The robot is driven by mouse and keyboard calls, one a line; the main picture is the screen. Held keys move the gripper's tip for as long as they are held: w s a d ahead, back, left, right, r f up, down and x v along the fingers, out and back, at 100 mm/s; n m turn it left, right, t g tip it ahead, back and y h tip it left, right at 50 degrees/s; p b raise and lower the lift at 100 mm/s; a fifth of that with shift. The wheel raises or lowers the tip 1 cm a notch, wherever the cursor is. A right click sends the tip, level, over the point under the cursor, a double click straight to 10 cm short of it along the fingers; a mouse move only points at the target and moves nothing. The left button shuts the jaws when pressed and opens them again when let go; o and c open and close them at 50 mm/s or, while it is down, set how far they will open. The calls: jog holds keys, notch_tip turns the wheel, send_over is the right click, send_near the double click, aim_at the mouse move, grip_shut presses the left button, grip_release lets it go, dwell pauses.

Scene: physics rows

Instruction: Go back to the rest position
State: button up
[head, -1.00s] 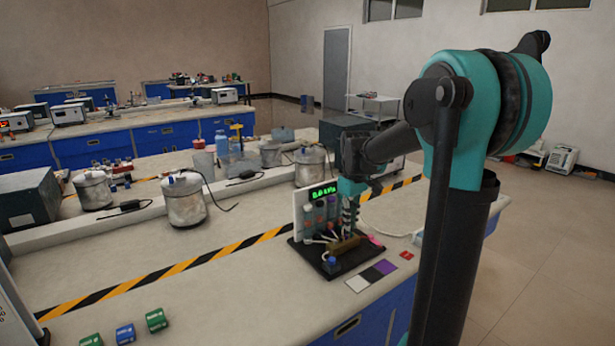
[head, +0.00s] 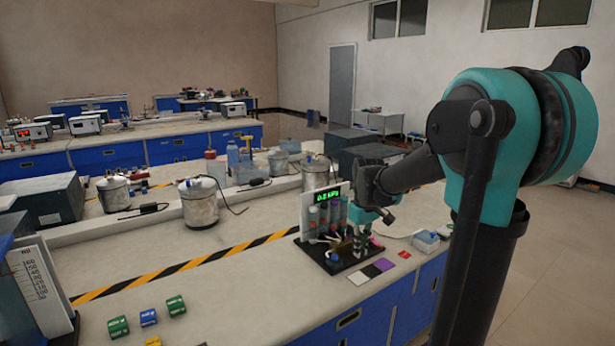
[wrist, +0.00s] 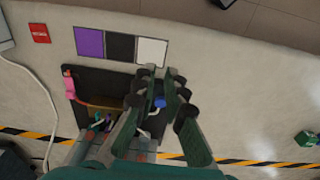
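My gripper (head: 382,214) hangs at the end of the bent teal and black arm, just right of a small pressure rig. In the wrist view its two dark green fingers (wrist: 161,74) are apart with nothing between the tips. A blue knob (wrist: 159,102) on the base shows between and below the fingers. The fingers and palm hide part of the rig in the wrist view.
Purple, black and white squares (wrist: 90,42) and a red card (wrist: 39,33) lie beside the rig. Small green and blue boxes (head: 148,317) sit at the bench front. Metal pots (head: 198,203) stand behind the striped tape.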

jog(key=s+d+f+m+t, duration=0.1)
jog(key=s+f+m, duration=0.2)
jog(key=s, duration=0.6)
jog(key=s+d+f+m+t, duration=0.2)
jog(key=s+f+m, duration=0.1)
jog(key=s+f, duration=0.5)
jog(key=shift+s+t, duration=0.3)
jog(key=shift+s, duration=0.65)
